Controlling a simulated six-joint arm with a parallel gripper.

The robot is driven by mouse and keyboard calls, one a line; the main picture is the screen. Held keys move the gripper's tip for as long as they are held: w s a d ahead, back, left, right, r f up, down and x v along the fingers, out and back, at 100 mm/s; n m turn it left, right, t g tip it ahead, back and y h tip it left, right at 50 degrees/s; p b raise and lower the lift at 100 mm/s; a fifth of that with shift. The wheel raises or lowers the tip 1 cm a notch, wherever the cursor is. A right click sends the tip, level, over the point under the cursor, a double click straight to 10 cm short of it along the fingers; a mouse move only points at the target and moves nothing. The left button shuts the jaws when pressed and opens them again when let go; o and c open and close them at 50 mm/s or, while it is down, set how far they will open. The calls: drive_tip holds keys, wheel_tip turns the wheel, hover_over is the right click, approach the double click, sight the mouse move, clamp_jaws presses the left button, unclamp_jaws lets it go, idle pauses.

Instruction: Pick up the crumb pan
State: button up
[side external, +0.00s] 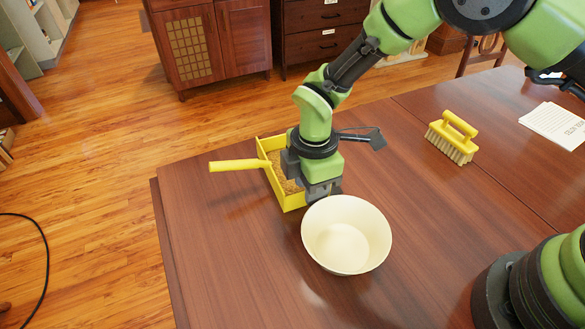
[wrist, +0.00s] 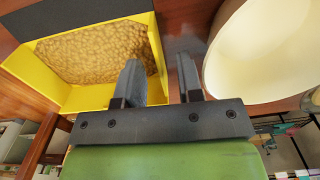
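The crumb pan is a yellow tray with brown crumbs inside and a handle pointing left; it rests on the table in the side external view (side external: 236,165). In the wrist view the yellow pan (wrist: 88,101) fills the upper left. My gripper (side external: 312,192) points down at the pan's right end, and partly hides it. In the wrist view my gripper (wrist: 158,64) is open. Its left finger is over the inside of the pan and its right finger is outside, with the pan's side wall between them. A gap shows beside the wall; contact is not clear.
A cream bowl (side external: 346,236) stands close by my gripper, near the right finger. The table's left edge is beyond the handle.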

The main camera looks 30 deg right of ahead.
wheel_tip(320, 180, down, 2)
drive_tip(key=shift+f, duration=0.1)
clamp_jaws()
